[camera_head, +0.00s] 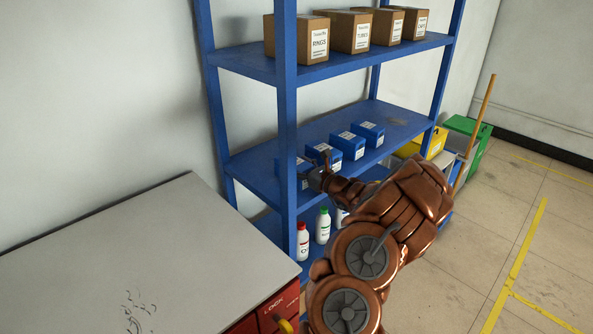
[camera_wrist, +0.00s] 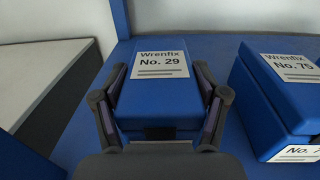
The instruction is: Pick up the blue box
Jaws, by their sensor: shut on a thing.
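In the wrist view, a blue box (camera_wrist: 158,100) with a white label reading "Wrenfix No. 29" stands between the two fingers of my gripper (camera_wrist: 160,112). The fingers are shut on its left and right sides. The box appears to be on the blue shelf; I cannot tell whether it is lifted. In the head view, my gripper (camera_head: 318,172) is at the left end of the row of blue boxes on the middle shelf (camera_head: 262,182), and the held box is partly hidden behind it and the shelf post. Another blue box (camera_wrist: 285,100), labelled "No. 75", stands to the right, apart from the fingers.
More blue boxes (camera_head: 349,145) stand along the middle shelf. Cardboard boxes (camera_head: 350,32) line the shelf above, and bottles (camera_head: 303,241) stand below. The front shelf post (camera_head: 287,110) is close to my gripper. A grey-topped cabinet (camera_head: 140,255) stands at the left.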

